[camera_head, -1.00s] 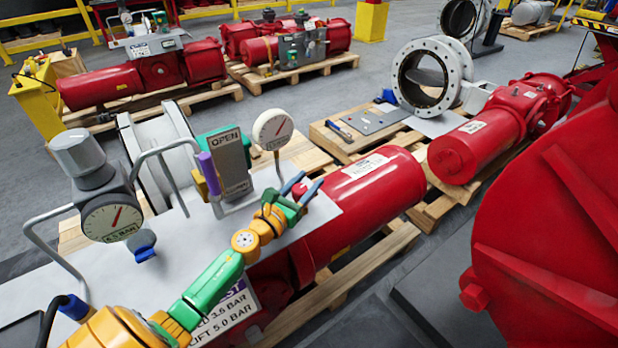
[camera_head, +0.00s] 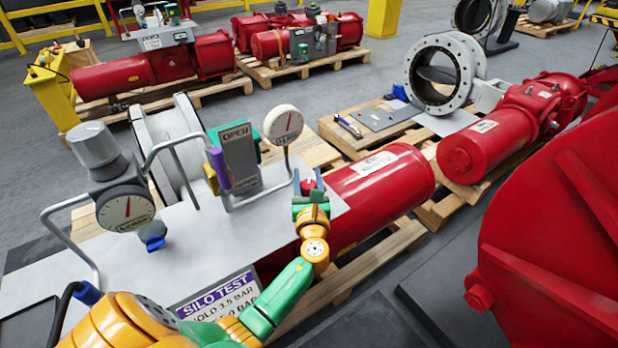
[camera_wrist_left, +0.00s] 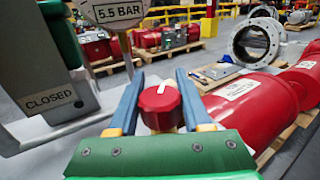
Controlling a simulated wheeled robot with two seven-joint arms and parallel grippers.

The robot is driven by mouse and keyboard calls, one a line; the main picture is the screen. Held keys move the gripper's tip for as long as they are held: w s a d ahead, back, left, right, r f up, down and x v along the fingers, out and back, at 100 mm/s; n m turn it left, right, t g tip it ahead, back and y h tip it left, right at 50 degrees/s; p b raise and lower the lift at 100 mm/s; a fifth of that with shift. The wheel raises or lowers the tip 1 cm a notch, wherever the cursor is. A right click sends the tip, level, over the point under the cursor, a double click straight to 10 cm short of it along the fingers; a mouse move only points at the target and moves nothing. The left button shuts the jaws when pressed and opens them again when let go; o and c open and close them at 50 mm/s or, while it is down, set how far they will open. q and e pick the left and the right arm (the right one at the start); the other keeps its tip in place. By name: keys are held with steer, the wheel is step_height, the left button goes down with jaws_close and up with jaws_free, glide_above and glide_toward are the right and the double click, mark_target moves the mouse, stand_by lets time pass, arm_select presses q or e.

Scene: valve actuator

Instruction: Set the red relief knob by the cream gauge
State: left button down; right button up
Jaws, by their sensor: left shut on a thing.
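The red relief knob (camera_wrist_left: 160,104) has a white pointer line on top, which points nearly straight away from the wrist camera. It also shows in the head view (camera_head: 308,187) at the right end of the grey panel (camera_head: 185,240). My left gripper (camera_head: 308,184) is around the knob, a blue finger on each side, shut on it. The cream gauge (camera_head: 283,124) stands on a post left of and behind the knob; its red needle points up, slightly right. In the wrist view only its lower part with a "5.5 BAR" plate (camera_wrist_left: 118,12) shows. My right gripper is not in view.
A grey regulator with a second gauge (camera_head: 126,208) stands at the panel's left. An OPEN/CLOSED indicator (camera_head: 236,155) and wire guards stand beside the cream gauge. A "SILO TEST" sign (camera_head: 215,295) hangs at the front edge. A red cylinder (camera_head: 380,190) lies right of the panel.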

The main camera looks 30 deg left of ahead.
arm_select(q)
steer(key=shift+y, duration=0.3)
steer(key=shift+c, duration=1.7)
jaws_free()
steer(key=v, duration=0.7)
steer(key=shift+d+r, duration=0.1)
